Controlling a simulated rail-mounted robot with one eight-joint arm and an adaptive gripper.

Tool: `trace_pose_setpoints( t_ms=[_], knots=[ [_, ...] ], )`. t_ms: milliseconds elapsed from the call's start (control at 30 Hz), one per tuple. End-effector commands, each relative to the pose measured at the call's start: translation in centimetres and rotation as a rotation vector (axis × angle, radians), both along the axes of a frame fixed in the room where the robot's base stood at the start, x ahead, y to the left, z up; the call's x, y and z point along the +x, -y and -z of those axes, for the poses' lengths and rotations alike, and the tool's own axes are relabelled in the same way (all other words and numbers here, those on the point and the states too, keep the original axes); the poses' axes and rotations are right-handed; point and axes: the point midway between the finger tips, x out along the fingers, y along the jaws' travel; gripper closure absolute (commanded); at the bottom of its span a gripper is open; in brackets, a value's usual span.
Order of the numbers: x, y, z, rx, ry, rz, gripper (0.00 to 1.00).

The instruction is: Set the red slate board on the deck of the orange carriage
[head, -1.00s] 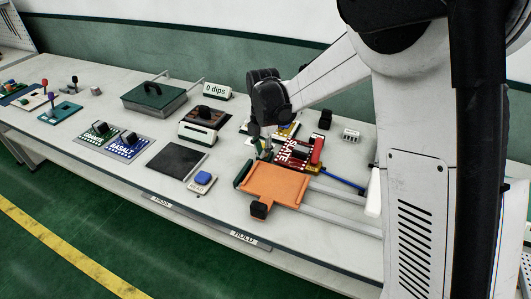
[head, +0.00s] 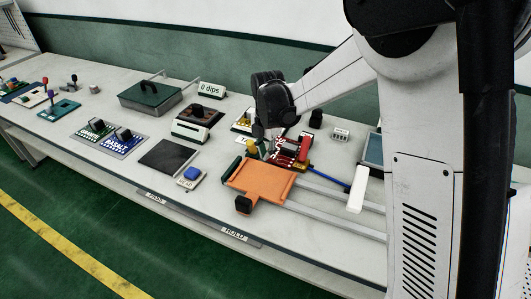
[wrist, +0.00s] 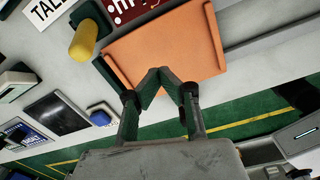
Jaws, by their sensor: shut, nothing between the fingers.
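The red slate board (head: 291,146) lies just behind the orange carriage, partly hidden by my gripper in the head view. Part of the red board with white marks (wrist: 125,10) shows at the top of the wrist view. The orange carriage (head: 258,181) has a bare, flat deck; in the wrist view the deck (wrist: 185,45) fills the upper middle. My gripper (wrist: 158,72) is shut and empty. In the wrist view its fingertips appear over the near edge of the deck, and the head view shows the gripper over the board's left side.
A yellow knob (wrist: 83,40) stands beside the carriage. A red bar (head: 303,151) and a blue rod (head: 331,179) lie right of the board. The blue button (head: 191,173) and dark pad (head: 169,157) are to the left. Rails (head: 330,206) run right from the carriage.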

Motion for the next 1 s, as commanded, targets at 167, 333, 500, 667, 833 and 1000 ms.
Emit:
trace_pose_setpoints(
  t_ms=[167, 333, 500, 667, 833, 1000],
  knots=[
    [0.0, 0.0, 0.7, 0.0, 0.0, 0.0, 1.0],
    [0.0, 0.0, 2.0, 0.0, 0.0, 0.0, 1.0],
    [0.0, 0.0, 3.6, 0.0, 0.0, 0.0, 1.0],
    [0.0, 0.0, 5.1, 0.0, 0.0, 0.0, 1.0],
    [0.0, 0.0, 5.9, 0.0, 0.0, 0.0, 1.0],
    [0.0, 0.0, 6.0, 0.0, 0.0, 0.0, 1.0]
  ],
)
